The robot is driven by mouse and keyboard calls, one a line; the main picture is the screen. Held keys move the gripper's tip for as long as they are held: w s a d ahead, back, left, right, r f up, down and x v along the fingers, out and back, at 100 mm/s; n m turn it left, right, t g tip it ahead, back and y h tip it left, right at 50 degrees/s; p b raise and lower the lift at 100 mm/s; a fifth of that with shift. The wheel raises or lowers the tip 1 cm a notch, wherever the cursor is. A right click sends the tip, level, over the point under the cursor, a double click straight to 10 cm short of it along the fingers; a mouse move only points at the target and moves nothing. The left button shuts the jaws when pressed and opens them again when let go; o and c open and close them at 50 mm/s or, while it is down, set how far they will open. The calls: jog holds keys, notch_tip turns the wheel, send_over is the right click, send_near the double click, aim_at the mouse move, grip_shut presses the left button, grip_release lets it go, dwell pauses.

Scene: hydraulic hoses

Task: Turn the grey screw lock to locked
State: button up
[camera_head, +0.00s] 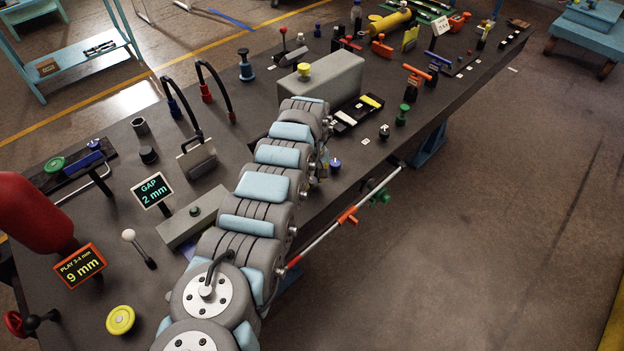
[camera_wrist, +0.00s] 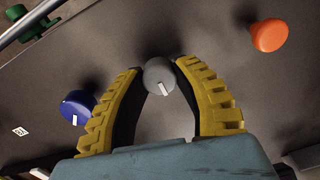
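The grey screw lock (camera_wrist: 157,72) is a small round knob in the upper middle of the wrist view. A short white mark on it points down and slightly right. My gripper (camera_wrist: 159,70) has two yellow, ribbed fingers with dark inner faces. Their tips are on either side of the grey knob and appear to touch it, closed around it. In the head view the grey knob and my fingertips cannot be made out, as my arm covers that area.
In the wrist view a blue knob (camera_wrist: 77,107) with a white mark is close by the left finger. An orange knob (camera_wrist: 269,36) is at upper right, apart from the fingers. A green part (camera_wrist: 30,24) and a rod are at upper left. A grey block (camera_head: 325,82) stands behind my arm.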

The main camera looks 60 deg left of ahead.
grip_shut()
jog(key=shift+p, duration=0.3)
jog(key=m+p, duration=0.1)
jog(key=m, duration=0.2)
jog(key=shift+w+r+p, duration=0.1)
jog(key=shift+p, duration=0.3)
jog(key=m, duration=0.5)
jog(key=shift+f, duration=0.2)
jog(key=m, duration=0.5)
jog(key=m+b, duration=0.1)
jog(key=m, duration=0.3)
jog(key=shift+m, duration=0.4)
jog(key=shift+d, duration=0.1)
